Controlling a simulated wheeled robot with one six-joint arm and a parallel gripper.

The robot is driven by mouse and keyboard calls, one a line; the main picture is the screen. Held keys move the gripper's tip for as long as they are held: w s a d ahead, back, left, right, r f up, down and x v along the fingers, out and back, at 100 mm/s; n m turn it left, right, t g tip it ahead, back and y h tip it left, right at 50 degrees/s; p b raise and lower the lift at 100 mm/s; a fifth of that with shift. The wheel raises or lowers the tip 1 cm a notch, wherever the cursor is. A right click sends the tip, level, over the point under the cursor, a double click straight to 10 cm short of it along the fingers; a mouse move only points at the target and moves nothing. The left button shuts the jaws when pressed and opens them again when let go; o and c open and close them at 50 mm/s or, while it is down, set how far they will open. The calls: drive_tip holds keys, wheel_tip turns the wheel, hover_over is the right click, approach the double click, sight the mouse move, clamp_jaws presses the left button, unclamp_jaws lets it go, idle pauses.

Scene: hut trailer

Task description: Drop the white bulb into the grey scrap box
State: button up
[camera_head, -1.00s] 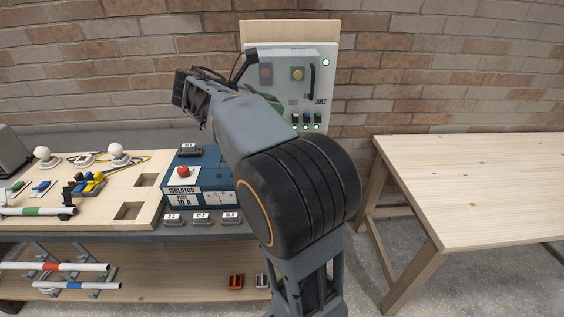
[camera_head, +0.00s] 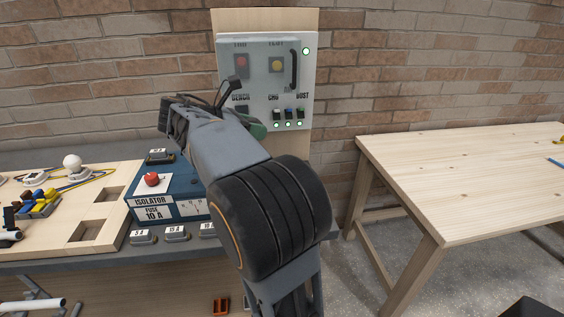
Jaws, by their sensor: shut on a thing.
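A white round bulb (camera_head: 72,162) stands on the wooden board at the left, close to a yellow and blue cable. My arm reaches up and away over the blue isolator box. I cannot pick out a grey scrap box with certainty. A dark corner of something (camera_head: 530,308) shows at the bottom right, too cut off to identify.
The isolator box (camera_head: 180,208) and several small fuse blocks (camera_head: 143,237) sit on the bench. A control panel (camera_head: 226,113) stands against the brick wall. A pale wooden table (camera_head: 460,180) at the right is mostly bare, with a blue item at its edge.

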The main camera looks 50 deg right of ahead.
drive_tip(key=s+d+f+b, duration=0.2)
drive_tip(key=d+f, duration=0.8)
drive_tip(key=f, duration=0.1)
drive_tip(key=shift+s+d+f, duration=0.2)
drive_tip(key=shift+d+f, duration=0.1)
drive_tip(key=shift+f, duration=0.15)
drive_tip(key=shift+f, duration=0.45)
drive_tip(key=o, duration=1)
